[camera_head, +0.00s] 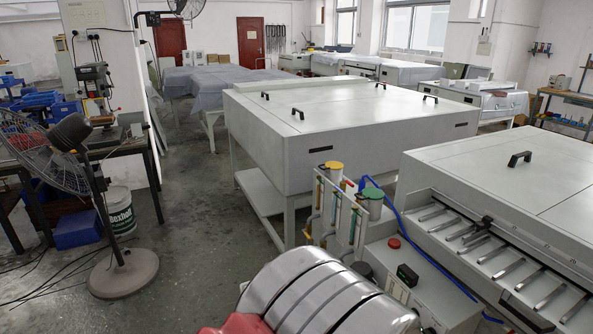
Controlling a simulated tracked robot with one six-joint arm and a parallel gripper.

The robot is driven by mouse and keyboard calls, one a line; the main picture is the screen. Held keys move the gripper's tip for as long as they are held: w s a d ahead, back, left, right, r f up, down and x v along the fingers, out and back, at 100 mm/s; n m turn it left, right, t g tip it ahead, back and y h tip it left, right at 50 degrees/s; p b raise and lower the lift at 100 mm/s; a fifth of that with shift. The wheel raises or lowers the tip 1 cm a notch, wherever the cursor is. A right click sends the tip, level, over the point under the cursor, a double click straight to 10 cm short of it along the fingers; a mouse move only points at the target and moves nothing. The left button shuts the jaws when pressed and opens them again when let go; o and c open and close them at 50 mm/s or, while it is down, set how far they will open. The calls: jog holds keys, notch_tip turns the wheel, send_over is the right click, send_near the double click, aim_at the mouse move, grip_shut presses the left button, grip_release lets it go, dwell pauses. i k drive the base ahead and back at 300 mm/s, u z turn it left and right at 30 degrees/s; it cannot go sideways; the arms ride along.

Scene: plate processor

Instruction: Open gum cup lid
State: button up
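Two small cups with coloured tops stand at the near end of the right-hand plate processor. The yellow-topped cup (332,172) is farther back, and the green-topped cup (371,197) is nearer and to its right. Both tops appear to be on; I cannot tell which cup is the gum cup. The processor (500,165) is a pale grey machine with a black handle on its cover. My gripper is not in view. A silver, rounded, ribbed shape with red at its left, seemingly part of my arm, fills the bottom centre and may hide the cups' lower surroundings.
A control box (420,290) with a red button (394,243) stands right of the cups, with a blue hose (430,255) beside it. A large grey cabinet (330,130) stands behind. A floor fan (120,270) stands left. Grey floor (200,235) between is open.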

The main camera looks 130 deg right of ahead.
aim_at(329, 165)
jog(key=z, duration=5)
jog(key=i, duration=0.2)
jog(key=u, duration=0.35)
